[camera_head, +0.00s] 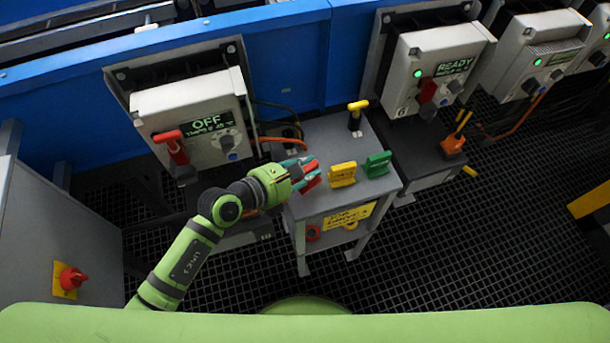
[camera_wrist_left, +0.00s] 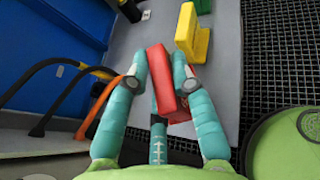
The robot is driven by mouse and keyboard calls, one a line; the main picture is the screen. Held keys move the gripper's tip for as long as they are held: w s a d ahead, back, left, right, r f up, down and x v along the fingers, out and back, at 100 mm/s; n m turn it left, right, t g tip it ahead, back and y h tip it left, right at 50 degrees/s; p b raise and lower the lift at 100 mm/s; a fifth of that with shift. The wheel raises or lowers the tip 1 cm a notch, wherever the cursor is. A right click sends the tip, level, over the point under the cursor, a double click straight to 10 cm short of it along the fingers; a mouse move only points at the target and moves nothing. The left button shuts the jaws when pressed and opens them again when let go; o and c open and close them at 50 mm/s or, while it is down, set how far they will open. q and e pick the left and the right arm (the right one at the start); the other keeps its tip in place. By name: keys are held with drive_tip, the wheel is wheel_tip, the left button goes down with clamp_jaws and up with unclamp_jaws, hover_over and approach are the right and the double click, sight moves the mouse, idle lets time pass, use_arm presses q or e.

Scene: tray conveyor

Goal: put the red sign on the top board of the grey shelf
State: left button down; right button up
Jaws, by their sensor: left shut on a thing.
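My left gripper (camera_head: 304,176) is shut on the red sign (camera_wrist_left: 160,70), with teal fingers on both sides of it. In the head view only small red parts show between the fingers. The grey shelf (camera_head: 332,135) stands in the middle, and the held sign is over the left front part of its top board. The board also shows under the sign in the left wrist view (camera_wrist_left: 226,80). I cannot tell whether the sign touches the board. My right gripper is not in view.
A yellow sign (camera_head: 342,174) and a green sign (camera_head: 378,164) stand on the board to the right of my gripper. A yellow-handled black object (camera_head: 355,117) stands at the back. A grey OFF box (camera_head: 195,118) is at the left. Cables (camera_wrist_left: 62,75) run beside the shelf.

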use_arm(q)
drive_tip(key=shift+w+a+f, duration=0.1)
drive_tip(key=shift+w+f, duration=0.05)
drive_tip(key=shift+w, duration=0.1)
drive_tip(key=shift+f+b, duration=0.45)
drive_tip(key=shift+f, duration=1.55)
drive_tip(key=shift+f, duration=0.1)
drive_tip(key=c, duration=1.1)
unclamp_jaws()
drive_tip(key=shift+o, duration=0.2)
drive_tip(key=shift+s+a+r, duration=0.15)
drive_tip(key=shift+r, duration=0.05)
drive_tip(key=v, duration=1.1)
drive_tip(key=shift+s+a+r, duration=0.15)
drive_tip(key=shift+a, duration=0.1)
